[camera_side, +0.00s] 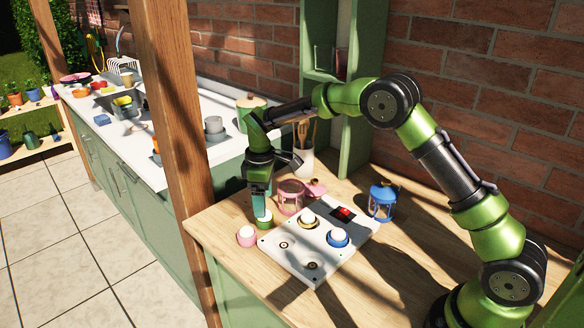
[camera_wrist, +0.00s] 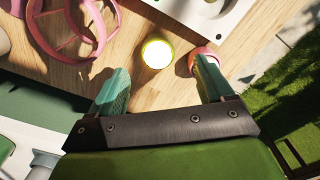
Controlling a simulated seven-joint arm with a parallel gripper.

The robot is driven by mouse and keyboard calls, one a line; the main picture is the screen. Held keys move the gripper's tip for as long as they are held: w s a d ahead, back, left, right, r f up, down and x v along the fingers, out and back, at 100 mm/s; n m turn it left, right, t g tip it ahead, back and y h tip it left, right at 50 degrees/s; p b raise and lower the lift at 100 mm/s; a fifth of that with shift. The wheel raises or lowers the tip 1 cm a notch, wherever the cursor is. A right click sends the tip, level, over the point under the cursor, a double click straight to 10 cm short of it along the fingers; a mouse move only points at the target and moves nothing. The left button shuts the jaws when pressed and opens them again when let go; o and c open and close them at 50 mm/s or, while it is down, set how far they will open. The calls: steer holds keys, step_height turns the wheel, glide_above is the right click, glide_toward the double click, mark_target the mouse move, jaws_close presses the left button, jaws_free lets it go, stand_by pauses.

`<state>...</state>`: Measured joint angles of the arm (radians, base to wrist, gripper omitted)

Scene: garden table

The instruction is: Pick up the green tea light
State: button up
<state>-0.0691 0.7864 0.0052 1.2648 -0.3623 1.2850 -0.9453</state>
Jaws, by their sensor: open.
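The green tea light (camera_side: 264,225) has a white top and a green rim. It stands upright on the wooden table at the white board's left corner. In the wrist view the green tea light (camera_wrist: 157,52) lies just ahead of the gap between my fingertips. My gripper (camera_side: 261,208) points down above it, and its teal fingers also show in the wrist view (camera_wrist: 156,72). They are spread wide with nothing between them. Whether a finger touches the tea light I cannot tell. A pink tea light (camera_side: 246,237) stands close by, right beside the right finger in the wrist view (camera_wrist: 206,54).
The white board (camera_side: 290,268) with round recesses holds a blue tea light (camera_side: 338,239), another tea light (camera_side: 308,221) and a red part (camera_side: 343,212). A pink lantern (camera_side: 291,198) stands behind my gripper. A blue lantern (camera_side: 382,203) stands right. A wooden post (camera_side: 172,110) rises left.

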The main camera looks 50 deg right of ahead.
mark_target(265, 221)
steer(key=shift+d+f, duration=0.15)
steer(key=shift+f, duration=2.95)
steer(key=shift+c, duration=0.3)
steer(key=c, duration=1.1)
steer(key=shift+o, duration=0.2)
steer(key=shift+r, duration=0.1)
